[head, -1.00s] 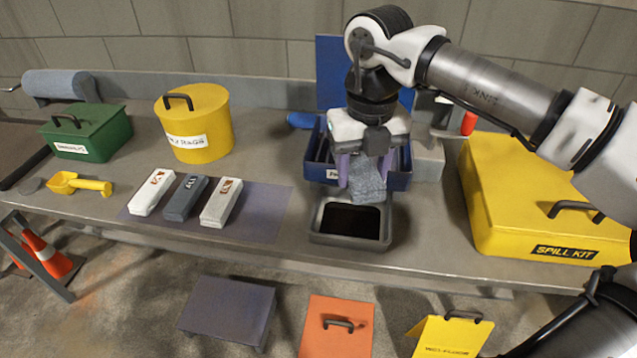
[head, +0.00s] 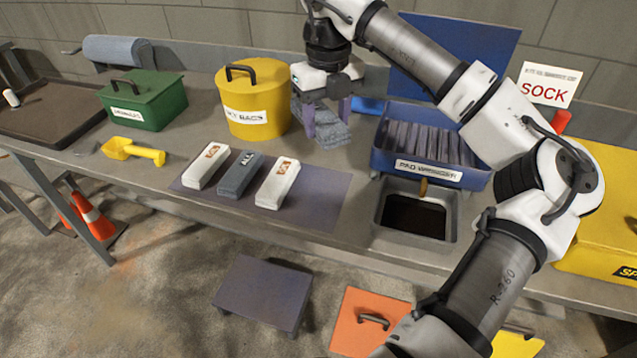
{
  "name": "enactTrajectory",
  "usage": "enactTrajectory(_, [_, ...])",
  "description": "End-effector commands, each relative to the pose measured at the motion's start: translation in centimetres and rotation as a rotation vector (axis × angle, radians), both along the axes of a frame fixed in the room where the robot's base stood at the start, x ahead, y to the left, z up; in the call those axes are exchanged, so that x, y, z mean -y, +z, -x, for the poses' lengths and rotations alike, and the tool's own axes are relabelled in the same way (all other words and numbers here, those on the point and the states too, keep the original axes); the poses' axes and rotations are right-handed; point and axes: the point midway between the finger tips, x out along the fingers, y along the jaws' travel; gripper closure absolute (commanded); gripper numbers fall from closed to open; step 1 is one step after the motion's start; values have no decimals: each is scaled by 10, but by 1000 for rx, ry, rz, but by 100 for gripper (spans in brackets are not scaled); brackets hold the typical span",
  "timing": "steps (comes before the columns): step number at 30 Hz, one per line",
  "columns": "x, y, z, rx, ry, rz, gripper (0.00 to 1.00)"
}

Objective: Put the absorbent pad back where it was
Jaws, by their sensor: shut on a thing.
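My gripper (head: 326,116) is shut on a grey, textured absorbent pad (head: 328,135). The pad hangs folded between the purple fingers, low over the bench between the yellow bin and the blue box. I cannot tell whether it touches the bench. The open blue pad box (head: 421,178) stands to the right of my gripper, with several grey pads (head: 425,140) upright in it and a white label on its front. Its blue lid (head: 458,45) is raised behind, partly hidden by my arm.
The yellow bin (head: 254,100) stands close left of my gripper. A green box (head: 143,100) and yellow scoop (head: 133,150) lie farther left. Three packs (head: 240,175) rest on a grey mat (head: 325,200). A yellow spill kit (head: 610,205) is at right.

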Motion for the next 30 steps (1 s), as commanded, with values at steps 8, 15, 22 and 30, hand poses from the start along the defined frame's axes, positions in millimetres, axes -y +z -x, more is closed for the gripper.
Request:
enactTrajectory(8, [-1, -74, 1, -4, 1, -5, 76])
enactTrajectory(15, [0, -110, 0, 0, -2, -2, 76])
enactTrajectory(22, [0, -138, 1, -2, -2, -2, 76])
enactTrajectory(30, [0, -157, 0, 0, -1, -1, 76])
